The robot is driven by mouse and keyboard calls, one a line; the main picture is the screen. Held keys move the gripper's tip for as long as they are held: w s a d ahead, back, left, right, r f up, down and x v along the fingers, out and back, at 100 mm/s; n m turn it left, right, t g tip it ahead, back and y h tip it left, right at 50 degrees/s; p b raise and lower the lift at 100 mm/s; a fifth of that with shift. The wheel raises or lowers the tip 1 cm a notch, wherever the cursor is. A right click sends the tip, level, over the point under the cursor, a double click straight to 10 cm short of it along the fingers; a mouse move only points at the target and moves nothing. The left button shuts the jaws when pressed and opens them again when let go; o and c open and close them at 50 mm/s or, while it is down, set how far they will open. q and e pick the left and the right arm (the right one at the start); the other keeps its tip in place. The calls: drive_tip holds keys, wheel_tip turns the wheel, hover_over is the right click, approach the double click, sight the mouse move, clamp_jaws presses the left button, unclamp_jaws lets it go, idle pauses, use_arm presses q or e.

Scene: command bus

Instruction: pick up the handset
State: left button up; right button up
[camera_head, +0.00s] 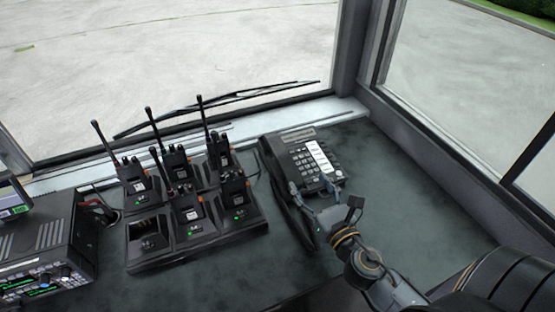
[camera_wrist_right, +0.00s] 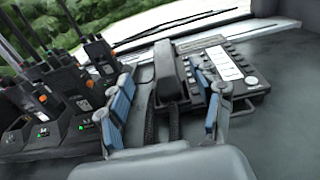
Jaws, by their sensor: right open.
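The black handset (camera_head: 275,163) rests on the left side of a black desk phone (camera_head: 313,158) with a keypad and white label strip. The handset also shows in the right wrist view (camera_wrist_right: 169,73), upright in the picture between my fingers. My right gripper (camera_head: 316,188) is over the phone's front part, coming in from the lower right. In the right wrist view the right gripper (camera_wrist_right: 165,108) is open, with one blue-padded finger left of the handset and the other right of it, over the phone body. It holds nothing. My left gripper is in neither view.
A charging rack (camera_head: 195,240) with several handheld radios stands left of the phone, close to the left finger in the wrist view. A radio console (camera_head: 42,250) is at the far left. Windows and a ledge (camera_head: 290,121) bound the dark desk (camera_head: 385,180). The desk right of the phone is clear.

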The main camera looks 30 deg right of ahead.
wheel_tip(320, 180, down, 4)
drive_tip(key=b, duration=0.2)
drive_tip(key=shift+r+b, duration=0.15)
drive_tip(key=shift+b, duration=0.25)
drive_tip(key=shift+w+f+b, duration=0.1)
drive_tip(key=shift+f+b, duration=0.5)
drive_tip(key=shift+w, duration=0.2)
drive_tip(key=p, duration=0.2)
approach(285, 161)
drive_tip(key=w, duration=0.1)
drive_tip(key=w+f, duration=0.1)
drive_tip(key=w, duration=0.2)
drive_tip(key=shift+d+f, duration=0.15)
drive_tip(key=shift+d, duration=0.2)
drive_tip(key=shift+w+p, duration=0.3)
drive_tip(key=shift+w, duration=2.95)
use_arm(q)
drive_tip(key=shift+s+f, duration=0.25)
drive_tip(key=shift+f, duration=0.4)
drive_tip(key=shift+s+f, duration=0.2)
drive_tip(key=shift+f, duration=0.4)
use_arm(e)
drive_tip(key=shift+s, duration=0.1)
